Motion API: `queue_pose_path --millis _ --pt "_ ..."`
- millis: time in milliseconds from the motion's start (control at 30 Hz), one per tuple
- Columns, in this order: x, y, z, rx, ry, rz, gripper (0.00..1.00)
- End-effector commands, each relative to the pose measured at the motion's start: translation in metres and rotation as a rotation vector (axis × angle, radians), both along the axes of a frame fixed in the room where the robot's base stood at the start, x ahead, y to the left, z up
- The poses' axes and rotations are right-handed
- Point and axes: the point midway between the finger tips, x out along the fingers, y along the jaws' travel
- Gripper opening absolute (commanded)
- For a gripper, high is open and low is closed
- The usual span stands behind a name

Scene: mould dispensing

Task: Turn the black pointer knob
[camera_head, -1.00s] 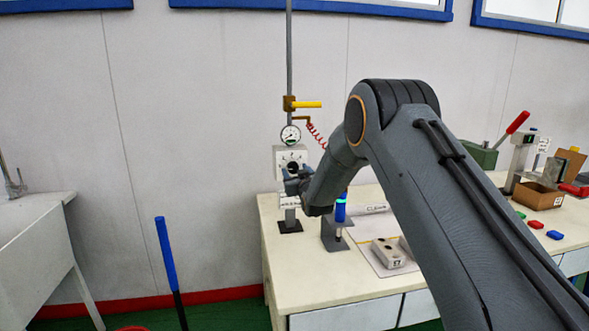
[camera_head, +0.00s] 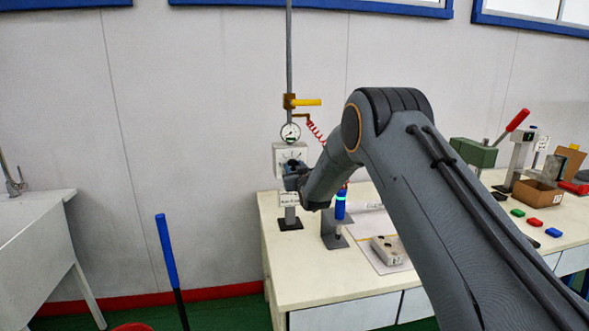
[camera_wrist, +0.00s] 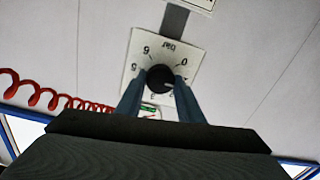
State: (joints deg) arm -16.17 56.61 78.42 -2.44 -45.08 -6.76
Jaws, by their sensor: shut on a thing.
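The black pointer knob (camera_wrist: 160,78) sits at the middle of a white dial plate (camera_wrist: 140,62) with numbers and "bar" on it, in the wrist view. My gripper (camera_wrist: 158,88) has its two blue-grey fingers on either side of the knob and is shut on it. A light pointer mark shows on the knob's right side. In the head view the dial plate (camera_head: 281,153) is on a post at the table's back left. My gripper (camera_head: 291,170) is in front of it and hides the knob.
A round gauge (camera_head: 290,132) and a yellow-handled valve (camera_head: 305,103) are above the plate, with a red coiled hose (camera_head: 316,132) beside them. A blue-banded cylinder (camera_head: 340,205) stands close below my wrist. A grey block (camera_head: 388,250) lies on the table (camera_head: 325,285).

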Motion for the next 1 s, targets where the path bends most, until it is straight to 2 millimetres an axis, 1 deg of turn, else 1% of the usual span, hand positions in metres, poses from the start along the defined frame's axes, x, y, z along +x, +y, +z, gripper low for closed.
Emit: queue_pose_path --millis 167,367,1000 --pt "0.0003 0.0003 -0.0019 0.046 0.014 0.000 0.12" --pt "0.0008 0.0003 -0.0032 0.167 0.048 0.001 0.12" --pt "0.0009 -0.0001 -0.0048 0.743 0.214 0.001 0.12"
